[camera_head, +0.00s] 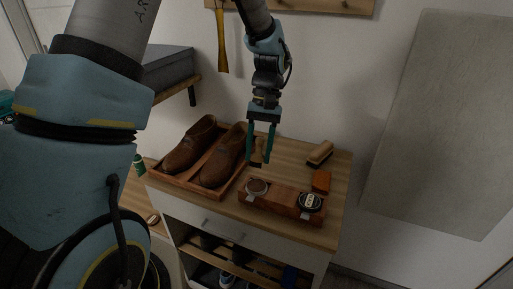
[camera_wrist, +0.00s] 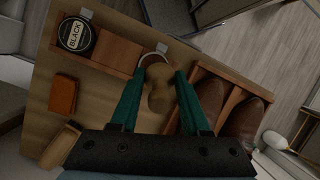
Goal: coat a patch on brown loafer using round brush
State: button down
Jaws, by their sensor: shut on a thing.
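My gripper (camera_head: 261,158) is shut on the round brush, with its two green fingers on either side of it, above the bench top. The tan brush (camera_wrist: 159,90) shows between the fingers in the wrist view and partly hides a round tin. Two brown loafers stand side by side in a wooden tray: the left loafer (camera_head: 190,146) and the right loafer (camera_head: 224,157). The fingers are just right of the right loafer. The loafers (camera_wrist: 244,116) also show right of the fingers in the wrist view. I cannot make out any coated patch.
A reddish wooden holder (camera_head: 283,201) at the front carries an open brown tin (camera_head: 257,187) and a lidded black tin (camera_head: 310,202). An orange block (camera_head: 321,181) and a bristle brush (camera_head: 320,153) lie at the right. A yellow shoehorn (camera_head: 222,42) hangs on the wall.

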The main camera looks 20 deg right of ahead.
jog(key=shift+f+b, duration=2.05)
jog(key=shift+f, duration=0.65)
jog(key=shift+f, duration=0.65)
dwell(0.3)
jog(key=shift+r, duration=0.1)
notch_tip(320, 180, up, 7)
jog(key=p, duration=0.6)
dwell(0.7)
